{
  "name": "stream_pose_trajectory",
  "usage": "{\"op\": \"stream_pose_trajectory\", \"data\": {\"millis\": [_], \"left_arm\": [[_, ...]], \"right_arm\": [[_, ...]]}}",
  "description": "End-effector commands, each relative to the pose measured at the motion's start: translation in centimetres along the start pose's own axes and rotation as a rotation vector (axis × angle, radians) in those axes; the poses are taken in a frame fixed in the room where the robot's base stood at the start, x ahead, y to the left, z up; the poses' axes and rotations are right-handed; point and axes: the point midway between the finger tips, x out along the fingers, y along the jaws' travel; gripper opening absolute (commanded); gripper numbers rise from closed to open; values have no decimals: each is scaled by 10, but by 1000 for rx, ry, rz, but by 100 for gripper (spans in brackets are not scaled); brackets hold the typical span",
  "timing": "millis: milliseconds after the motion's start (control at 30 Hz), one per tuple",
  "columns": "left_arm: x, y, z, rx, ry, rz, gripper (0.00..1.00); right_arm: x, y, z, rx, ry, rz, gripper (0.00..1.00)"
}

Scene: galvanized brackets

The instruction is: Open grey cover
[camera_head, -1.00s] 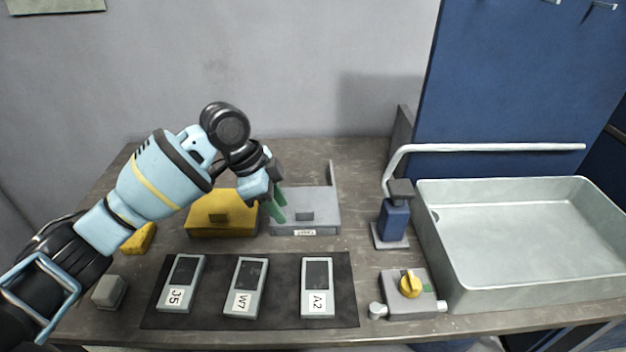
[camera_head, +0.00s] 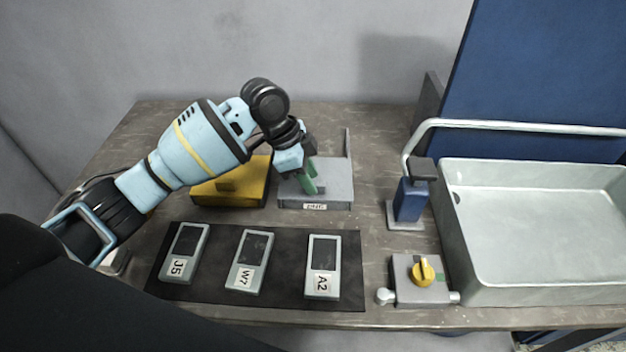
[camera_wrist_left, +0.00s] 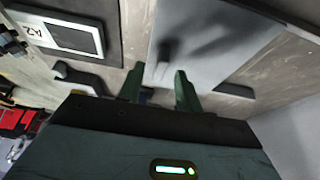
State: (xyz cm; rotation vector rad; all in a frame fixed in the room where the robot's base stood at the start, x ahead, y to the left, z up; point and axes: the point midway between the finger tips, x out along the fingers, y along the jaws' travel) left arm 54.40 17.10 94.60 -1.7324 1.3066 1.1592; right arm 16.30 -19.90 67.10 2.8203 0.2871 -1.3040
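The grey cover (camera_head: 335,178) is a flat lid on a low labelled box at the back middle of the table. It lies flat and looks closed. Its small grey knob is hidden behind my fingers in the head view. My left gripper (camera_head: 308,178) has green fingers that point down at the middle of the cover. In the left wrist view its fingers (camera_wrist_left: 160,88) stand apart, with the cover (camera_wrist_left: 215,35) beyond them. I cannot tell whether they touch the knob. My right gripper is not in view.
A yellow box (camera_head: 235,185) stands just left of the grey one. A black mat (camera_head: 210,265) with three labelled devices lies in front. To the right are a blue dispenser (camera_head: 410,200), a yellow-knobbed valve block (camera_head: 422,275) and a large grey basin (camera_head: 540,225).

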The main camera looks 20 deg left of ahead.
Motion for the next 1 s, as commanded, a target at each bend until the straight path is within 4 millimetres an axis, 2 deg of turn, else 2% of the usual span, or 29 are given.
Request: {"op": "stream_pose_trajectory", "data": {"millis": [200, 500, 767, 1000], "left_arm": [[18, 0, 0, -1, 0, -1, 35], [20, 0, 0, 0, 1, -2, 35], [20, 0, 0, 0, 1, -2, 2], [20, 0, 0, 0, 0, -2, 0]], "right_arm": [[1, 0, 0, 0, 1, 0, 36], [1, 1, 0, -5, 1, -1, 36], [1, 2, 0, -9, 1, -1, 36], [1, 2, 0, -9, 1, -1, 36]]}}
